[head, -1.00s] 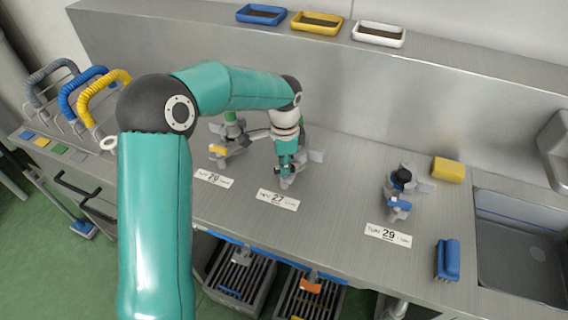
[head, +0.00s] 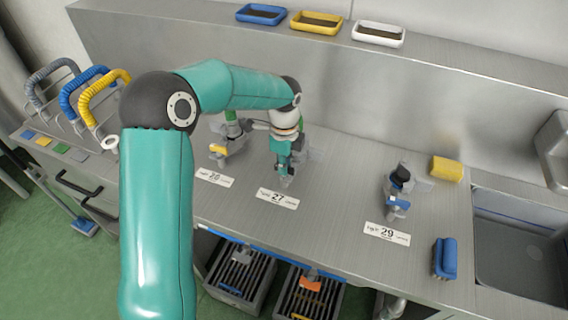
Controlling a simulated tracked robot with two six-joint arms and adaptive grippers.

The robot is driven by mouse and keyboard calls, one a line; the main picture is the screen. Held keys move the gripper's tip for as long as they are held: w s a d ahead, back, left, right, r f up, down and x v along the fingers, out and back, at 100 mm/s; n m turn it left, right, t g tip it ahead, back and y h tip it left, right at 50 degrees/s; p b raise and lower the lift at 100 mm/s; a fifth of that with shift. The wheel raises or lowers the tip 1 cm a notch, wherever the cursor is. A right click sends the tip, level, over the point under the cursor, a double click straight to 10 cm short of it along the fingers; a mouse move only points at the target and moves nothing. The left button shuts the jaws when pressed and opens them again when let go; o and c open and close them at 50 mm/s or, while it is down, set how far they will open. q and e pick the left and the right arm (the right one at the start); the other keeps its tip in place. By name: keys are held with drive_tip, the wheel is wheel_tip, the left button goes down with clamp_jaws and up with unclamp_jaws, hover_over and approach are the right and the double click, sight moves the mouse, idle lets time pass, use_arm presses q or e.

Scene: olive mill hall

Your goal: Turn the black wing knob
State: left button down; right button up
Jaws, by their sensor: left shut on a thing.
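My left gripper (head: 285,172) points down at the middle grey fitting behind the plate marked 27 (head: 278,198). It is shut on the fitting's knob, which I take to be the black wing knob. The fingers hide the knob, so its colour and angle cannot be seen. Grey parts of the fitting show beside the fingers. My right gripper is not in view.
A fitting with a yellow part (head: 218,149) stands close on the left. One with a black top (head: 400,175) and a blue part stands to the right, near a yellow sponge (head: 447,169) and a blue brush (head: 446,258). A sink (head: 520,245) is at far right.

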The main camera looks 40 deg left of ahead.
use_arm(q)
drive_tip(key=shift+w+r, duration=0.15)
drive_tip(key=c, duration=1.2)
unclamp_jaws()
drive_tip(key=shift+c, duration=0.2)
wheel_tip(320, 180, up, 12)
drive_tip(key=shift+f, duration=0.2)
